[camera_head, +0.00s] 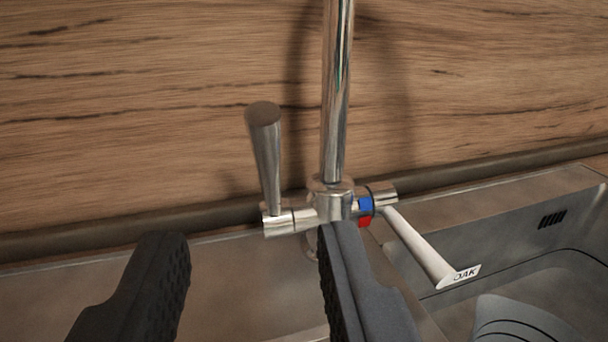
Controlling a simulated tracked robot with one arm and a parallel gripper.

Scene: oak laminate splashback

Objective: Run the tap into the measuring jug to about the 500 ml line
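The chrome tap (335,110) rises in the middle of the view; its spout end is out of frame. Its left lever (265,150) stands up. Its right lever (420,245), beside blue and red marks, slants down to the right and ends in a white tag reading "OAK". My gripper (252,240) is open, with nothing seen between its dark fingers. Its right fingertip overlaps the tap body's lower part in the picture; I cannot tell if they touch. A grey curved thing with dark lines (520,318) is cut off at lower right; it may be the measuring jug. No water shows.
The sink (500,255) lies at right, with overflow slots (552,218) in its wall. A wood-grain splashback (150,100) stands close behind the tap, with a dark strip (120,235) along its foot. The counter left of the tap is bare.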

